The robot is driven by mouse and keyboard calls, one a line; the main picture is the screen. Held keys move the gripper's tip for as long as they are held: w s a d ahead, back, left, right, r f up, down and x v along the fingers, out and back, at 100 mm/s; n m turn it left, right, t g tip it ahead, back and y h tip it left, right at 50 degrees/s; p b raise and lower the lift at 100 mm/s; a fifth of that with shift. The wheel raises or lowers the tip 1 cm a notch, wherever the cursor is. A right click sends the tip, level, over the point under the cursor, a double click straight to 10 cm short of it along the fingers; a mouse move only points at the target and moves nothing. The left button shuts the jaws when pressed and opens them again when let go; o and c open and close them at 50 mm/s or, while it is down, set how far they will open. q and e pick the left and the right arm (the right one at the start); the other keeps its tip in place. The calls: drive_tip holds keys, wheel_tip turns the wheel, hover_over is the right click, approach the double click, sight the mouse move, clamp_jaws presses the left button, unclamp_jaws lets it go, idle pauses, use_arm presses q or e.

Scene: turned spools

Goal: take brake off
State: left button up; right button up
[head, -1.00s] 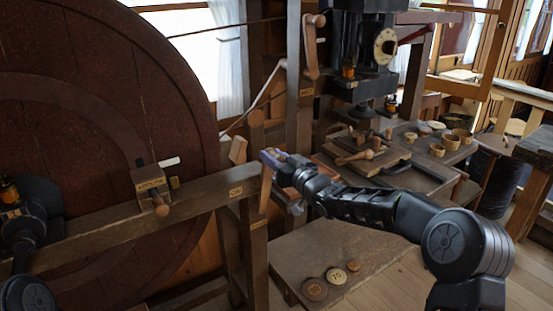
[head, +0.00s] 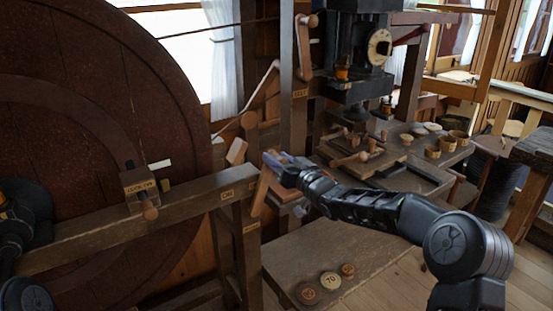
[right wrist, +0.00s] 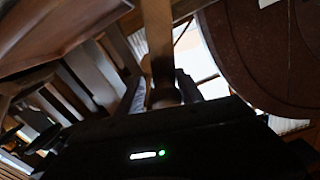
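A wooden brake lever (head: 261,192) stands at the end of the beam beside the big dark red wheel (head: 95,130). It leans, its upper end to the right in the head view. My right gripper (head: 275,161) is at its upper end. In the right wrist view, the lever (right wrist: 158,45) runs between the two fingers of my right gripper (right wrist: 164,92), which appear closed against its sides. Small yellow label plates (head: 227,195) sit on the beam and post, too small to read surely. My left gripper is not in view.
A low bench (head: 350,250) with several round wooden discs lies below my right arm. Behind is a workbench (head: 415,165) with cups and tools under a black press (head: 358,55). A labelled block with a knob (head: 139,187) sits on the beam.

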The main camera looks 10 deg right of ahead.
drive_tip(key=shift+o, duration=0.7)
drive_tip(key=shift+a, duration=0.1)
drive_tip(key=shift+r, duration=0.1)
drive_tip(key=b+v, duration=0.1)
drive_tip(key=v, duration=0.7)
drive_tip(key=shift+w+b, duration=0.1)
drive_tip(key=shift+b, duration=0.3)
